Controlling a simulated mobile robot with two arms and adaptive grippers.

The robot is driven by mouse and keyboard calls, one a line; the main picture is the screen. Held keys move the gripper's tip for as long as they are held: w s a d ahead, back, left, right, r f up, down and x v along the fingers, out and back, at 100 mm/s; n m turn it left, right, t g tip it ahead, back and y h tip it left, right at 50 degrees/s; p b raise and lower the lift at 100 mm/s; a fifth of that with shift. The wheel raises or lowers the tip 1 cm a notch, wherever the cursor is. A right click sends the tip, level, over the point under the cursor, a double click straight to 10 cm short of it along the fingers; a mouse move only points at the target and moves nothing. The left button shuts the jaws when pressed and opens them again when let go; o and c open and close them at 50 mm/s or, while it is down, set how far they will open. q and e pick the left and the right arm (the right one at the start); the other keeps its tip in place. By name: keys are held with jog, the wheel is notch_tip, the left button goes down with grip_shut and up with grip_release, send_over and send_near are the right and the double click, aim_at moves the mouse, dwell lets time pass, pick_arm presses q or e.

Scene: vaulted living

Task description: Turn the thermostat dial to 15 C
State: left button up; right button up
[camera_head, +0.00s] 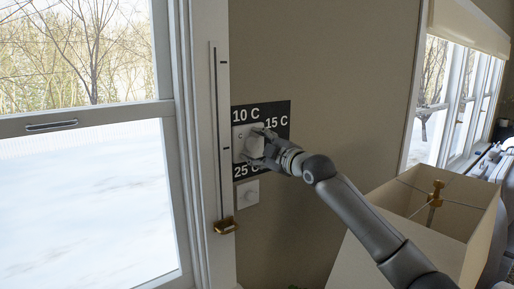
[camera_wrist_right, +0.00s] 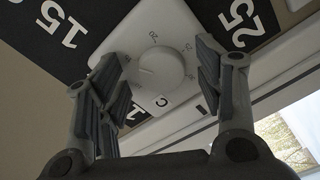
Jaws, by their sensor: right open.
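The thermostat is a white square plate (camera_head: 240,133) on the wall, over a black label panel (camera_head: 281,108) reading 10 C, 15 C and 25 C. My right gripper (camera_head: 259,147) is at the plate and covers part of it in the head view. In the right wrist view, the round white dial (camera_wrist_right: 162,70) sits between the two open fingers, with visible gaps on both sides. A small mark shows on the dial's face, but I cannot read its setting surely. The right gripper also shows in that view (camera_wrist_right: 160,56). My left gripper is not in view.
A white wall plate (camera_head: 247,195) is just below the thermostat. A window frame with a vertical rail and brass handle (camera_head: 226,226) stands close at left. A cream lampshade (camera_head: 412,222) is below and right of my right arm.

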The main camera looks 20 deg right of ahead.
jog(key=shift+s, duration=0.15)
jog(key=v, duration=1.1)
jog(key=shift+s+d, duration=0.15)
jog(key=shift+s, duration=0.25)
